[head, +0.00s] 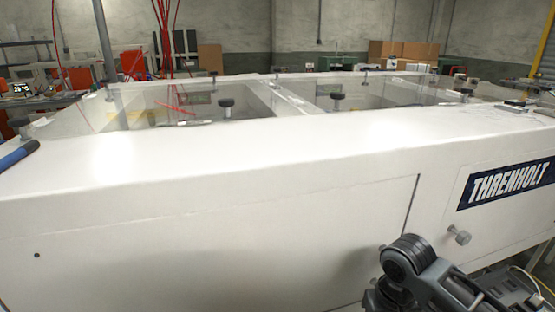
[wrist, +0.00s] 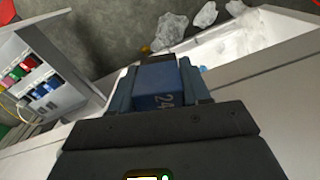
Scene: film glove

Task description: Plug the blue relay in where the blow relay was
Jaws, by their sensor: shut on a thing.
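In the wrist view, my gripper (wrist: 158,74) is shut on a blue relay (wrist: 157,90) marked "24", held between the two fingers. Part of the relay is hidden by the gripper body. To the left, apart from the held relay, an open grey cabinet (wrist: 78,75) shows a row of red, green and blue relays (wrist: 22,68) and more blue ones (wrist: 44,90) in front. I cannot tell which position the blow relay had. In the head view, only part of my arm shows at the lower right; the gripper and the cabinet cannot be made out.
In the wrist view, crumpled clear film pieces (wrist: 200,18) lie on the floor, and a pale tray or trough (wrist: 250,42) is at the right.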

